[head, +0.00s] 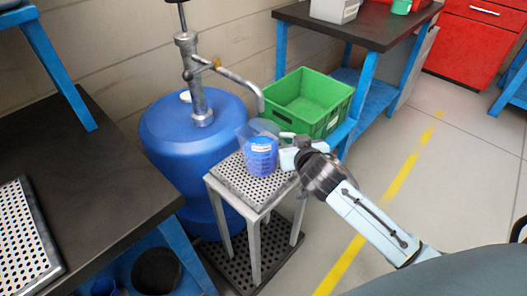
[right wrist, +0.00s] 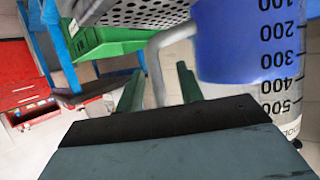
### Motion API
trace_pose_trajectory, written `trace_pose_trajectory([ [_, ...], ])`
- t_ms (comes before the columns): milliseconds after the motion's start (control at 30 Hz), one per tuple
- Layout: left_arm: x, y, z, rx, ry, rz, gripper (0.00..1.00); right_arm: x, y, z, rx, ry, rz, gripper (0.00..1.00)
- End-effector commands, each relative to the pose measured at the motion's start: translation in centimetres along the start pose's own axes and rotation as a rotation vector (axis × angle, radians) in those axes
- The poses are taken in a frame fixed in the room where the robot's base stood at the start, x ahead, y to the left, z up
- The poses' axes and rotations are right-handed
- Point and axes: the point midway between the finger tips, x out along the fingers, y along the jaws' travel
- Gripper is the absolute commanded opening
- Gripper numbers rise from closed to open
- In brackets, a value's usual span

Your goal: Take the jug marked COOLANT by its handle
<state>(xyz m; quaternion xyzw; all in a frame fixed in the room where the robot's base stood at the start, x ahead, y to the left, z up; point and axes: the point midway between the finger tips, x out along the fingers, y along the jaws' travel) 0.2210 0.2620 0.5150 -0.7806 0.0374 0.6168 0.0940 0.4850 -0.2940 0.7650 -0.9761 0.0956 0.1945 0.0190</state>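A clear jug (head: 261,154) with blue liquid and a label stands upright on a small perforated metal stand (head: 236,182). In the right wrist view the jug (right wrist: 240,45) fills the upper right, with black scale numbers and a label cut off by the frame edge. Its grey handle (right wrist: 155,62) reaches down between my two fingers. My right gripper (head: 287,148) is beside the jug on its handle side. In the right wrist view the gripper (right wrist: 158,88) is open, a finger on each side of the handle with gaps showing. My left gripper is out of view.
A blue drum (head: 185,140) with a hand pump (head: 197,85) stands close behind the stand, its spout near the jug. A green crate (head: 308,98) is behind it. A dark workbench (head: 105,185) is at left. Floor at right is clear.

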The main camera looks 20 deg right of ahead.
Motion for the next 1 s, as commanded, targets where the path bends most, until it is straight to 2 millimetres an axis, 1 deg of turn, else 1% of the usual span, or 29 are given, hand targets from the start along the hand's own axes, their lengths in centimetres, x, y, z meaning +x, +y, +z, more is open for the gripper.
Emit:
trace_pose_trajectory([
  [100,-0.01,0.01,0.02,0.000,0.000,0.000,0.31,-0.03,0.00,-0.03,0.000,0.000,0.000,0.36],
  [300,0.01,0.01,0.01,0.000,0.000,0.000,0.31,-0.04,0.01,-0.02,0.000,0.000,0.000,0.10],
  [367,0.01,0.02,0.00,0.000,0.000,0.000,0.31,-0.04,0.01,-0.02,0.000,0.000,0.000,0.02],
  [400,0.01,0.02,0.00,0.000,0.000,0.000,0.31,-0.04,0.01,-0.02,0.000,0.000,0.000,0.00],
  [1000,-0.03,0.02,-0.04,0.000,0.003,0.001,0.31,-0.14,-0.01,-0.39,0.002,0.004,-0.001,0.00],
])
